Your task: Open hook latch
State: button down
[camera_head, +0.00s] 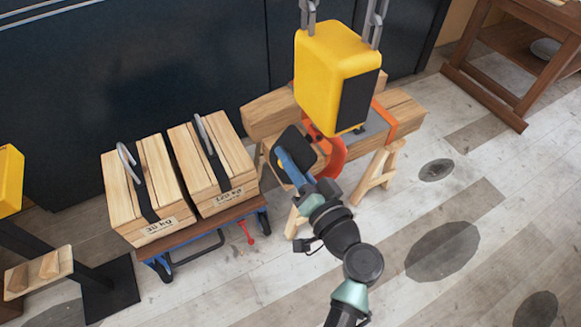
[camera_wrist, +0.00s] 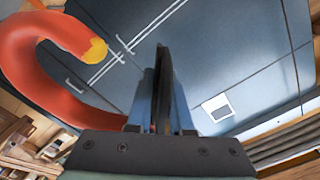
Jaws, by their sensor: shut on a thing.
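A large orange-red hook (camera_head: 333,155) hangs under a yellow hoist block (camera_head: 325,75). In the wrist view the hook (camera_wrist: 40,50) curves in from the left, and its yellow tip (camera_wrist: 95,50) is left of my fingers. My gripper (camera_head: 287,162) has blue fingers and is beside the hook's left side. In the wrist view my gripper (camera_wrist: 163,85) is shut on a thin dark plate, seen edge-on, which appears to be the hook latch (camera_wrist: 163,60). In the head view the dark plate (camera_head: 291,143) stands out left of the hook. The plate's joint to the hook is hidden.
Wooden beams (camera_head: 268,112) lie on a trestle (camera_head: 378,172) behind the hook. Two wooden weight crates (camera_head: 210,165) with handles sit on a low cart (camera_head: 205,236) at left. A wooden table (camera_head: 490,95) stands at upper right. The floor at lower right is clear.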

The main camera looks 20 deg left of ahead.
aim_at(284, 143)
jog(key=r+m, duration=0.1)
jog(key=r+m+p, duration=0.1)
jog(key=r+m, duration=0.1)
jog(key=shift+s+a+m+p, duration=0.25)
jog(key=shift+a+m+p, duration=0.05)
jog(key=shift+a+p, duration=0.1)
notch_tip(284, 143, up, 2)
jog(key=m+p, duration=0.2)
jog(key=m, duration=0.1)
jog(key=shift+s+r+m, duration=0.1)
jog(key=shift+s+m, duration=0.05)
jog(key=shift+m, duration=0.15)
jog(key=r+m+p, duration=0.2)
jog(key=m, duration=0.1)
jog(key=shift+p, duration=0.3)
jog(key=shift+w+d+r+m+p, duration=0.15)
jog(key=shift+r+m+p, duration=0.2)
jog(key=shift+m, duration=0.4)
jog(key=shift+w+d+r+m+p, duration=0.15)
jog(key=shift+m+p, duration=0.3)
jog(key=shift+m, duration=0.3)
jog(key=c, duration=0.9)
grip_release()
jog(key=shift+f, duration=0.1)
jog(key=shift+c, duration=0.2)
jog(key=shift+s+a, duration=0.1)
